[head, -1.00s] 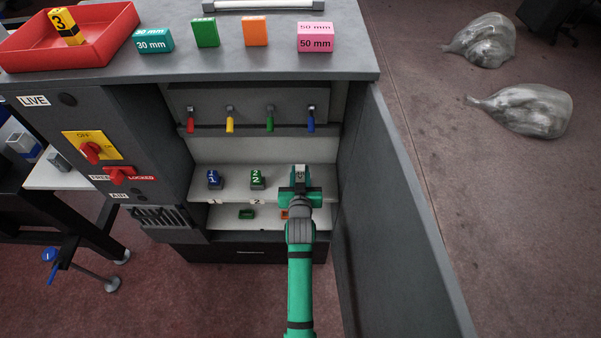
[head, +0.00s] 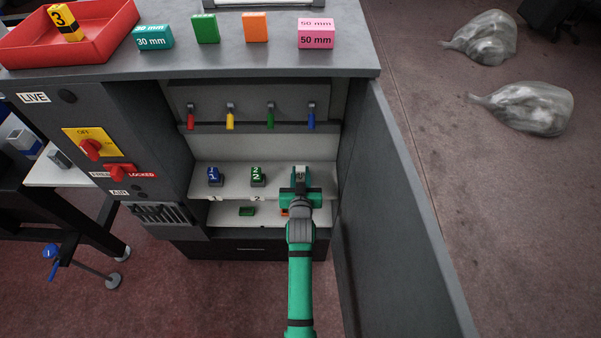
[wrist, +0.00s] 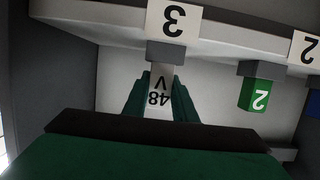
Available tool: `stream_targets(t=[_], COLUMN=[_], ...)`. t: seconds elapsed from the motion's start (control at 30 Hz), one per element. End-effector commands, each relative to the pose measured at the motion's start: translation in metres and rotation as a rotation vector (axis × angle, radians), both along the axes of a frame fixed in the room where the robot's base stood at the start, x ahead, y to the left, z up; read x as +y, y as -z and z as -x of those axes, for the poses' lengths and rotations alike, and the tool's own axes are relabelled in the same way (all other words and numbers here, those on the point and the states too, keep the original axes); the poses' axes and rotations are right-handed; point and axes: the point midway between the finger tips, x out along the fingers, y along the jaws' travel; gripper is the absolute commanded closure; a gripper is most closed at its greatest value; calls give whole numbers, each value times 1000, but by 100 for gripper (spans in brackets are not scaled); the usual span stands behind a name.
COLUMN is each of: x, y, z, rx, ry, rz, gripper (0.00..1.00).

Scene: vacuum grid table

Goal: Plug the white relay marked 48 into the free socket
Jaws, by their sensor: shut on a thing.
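The white relay marked 48 V (wrist: 159,90) is between my gripper's green fingers in the wrist view, which shows the scene upside down. My gripper (head: 300,184) is shut on it, over the right part of the cabinet's upper shelf in the head view. The grey socket (wrist: 172,52) by the label 3 (wrist: 173,20) lines up with the relay's end. They look close or touching; I cannot tell whether the relay is seated. In the head view the arm hides this socket. A green relay marked 2 (head: 257,175) and a blue relay (head: 214,176) stand in sockets to the left.
The open cabinet door (head: 395,200) stands close on the right. Coloured levers (head: 270,118) hang above the shelf. A lower shelf (head: 222,222) holds a small green piece (head: 247,211) and an orange one (head: 284,212). A red tray (head: 105,40) is on top.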

Motion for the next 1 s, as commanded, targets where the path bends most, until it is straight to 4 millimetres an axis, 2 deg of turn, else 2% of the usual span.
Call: stream_targets(t=[0.53, 0.57, 0.63, 1.0], x=[0, 0, 0, 0], y=[12, 11, 11, 11], z=[0, 0, 0, 3], rx=[0, -1, -1, 1], ry=[0, 0, 0, 0], rz=[0, 0, 0, 0], gripper=[98, 71, 54, 54])
